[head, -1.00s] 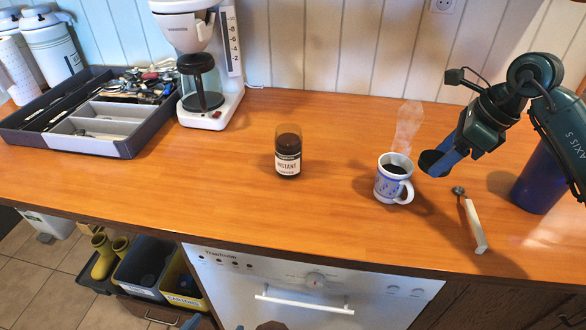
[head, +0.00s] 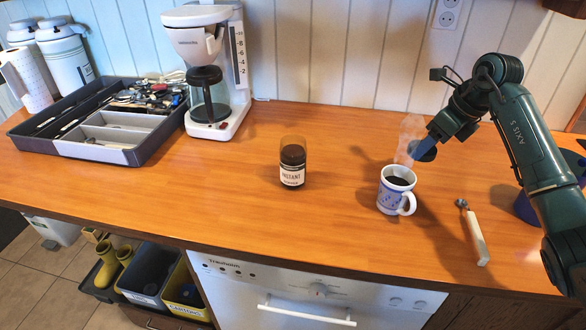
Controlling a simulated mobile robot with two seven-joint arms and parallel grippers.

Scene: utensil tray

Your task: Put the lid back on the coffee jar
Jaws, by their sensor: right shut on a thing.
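The coffee jar (head: 292,168) stands upright near the middle of the counter, with dark contents, an "INSTANT" label and no lid on its top. My right gripper (head: 426,144) is shut on the dark round lid (head: 424,151), held in the air above and behind the steaming mug, to the right of the jar. The lid looks tilted, and the fingers partly cover it. My left gripper is not in view.
A mug of coffee (head: 396,190) stands between the jar and a spoon (head: 474,232) with a pale handle. A blue container (head: 526,208) is partly behind my right arm. A coffee maker (head: 215,75) and utensil tray (head: 140,153) stand left. The counter around the jar is clear.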

